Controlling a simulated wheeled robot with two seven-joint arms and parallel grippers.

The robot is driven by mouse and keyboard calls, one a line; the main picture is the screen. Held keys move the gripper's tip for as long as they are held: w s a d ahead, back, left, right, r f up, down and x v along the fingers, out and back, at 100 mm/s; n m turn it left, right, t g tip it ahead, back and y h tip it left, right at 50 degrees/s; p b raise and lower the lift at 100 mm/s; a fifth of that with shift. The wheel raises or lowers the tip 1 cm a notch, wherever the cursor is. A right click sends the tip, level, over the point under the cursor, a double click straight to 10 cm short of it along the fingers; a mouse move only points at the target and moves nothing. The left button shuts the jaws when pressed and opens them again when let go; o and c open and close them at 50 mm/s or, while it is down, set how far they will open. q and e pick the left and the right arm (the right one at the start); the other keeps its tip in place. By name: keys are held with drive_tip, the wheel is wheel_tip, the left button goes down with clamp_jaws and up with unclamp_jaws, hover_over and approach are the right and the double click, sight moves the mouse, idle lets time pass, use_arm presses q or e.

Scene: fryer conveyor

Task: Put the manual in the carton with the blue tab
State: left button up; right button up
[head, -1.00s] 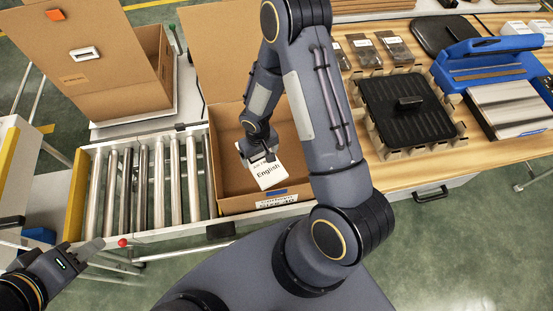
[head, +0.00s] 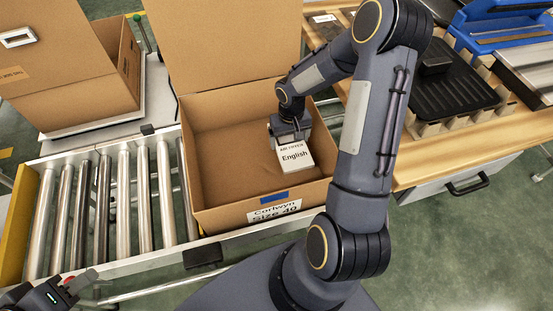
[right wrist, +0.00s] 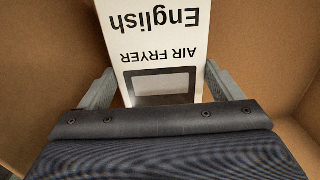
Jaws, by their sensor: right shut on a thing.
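The manual (head: 294,156), a white booklet marked "AIR FRYER English", is held by my right gripper (head: 290,138) over the open carton (head: 215,218). In the right wrist view the manual (right wrist: 160,45) sits between the two fingers (right wrist: 158,92), with brown carton walls around it. The carton has a blue tab (head: 274,197) on its front wall above a label reading "Corlwyn Size 40". Whether the manual touches the carton floor I cannot tell.
The carton stands on a roller conveyor (head: 110,205). Another open carton (head: 80,105) with a white label stands at the back left. On the right, a wooden table (head: 440,155) holds a black tray (head: 450,85) and blue equipment (head: 500,22).

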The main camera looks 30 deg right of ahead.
sight(289, 151)
drive_tip(key=shift+f+b, duration=0.5)
drive_tip(key=shift+f, duration=2.8)
drive_tip(key=shift+f, duration=0.1)
drive_tip(key=o, duration=0.7)
drive_tip(key=shift+f, duration=0.1)
drive_tip(key=o, duration=0.3)
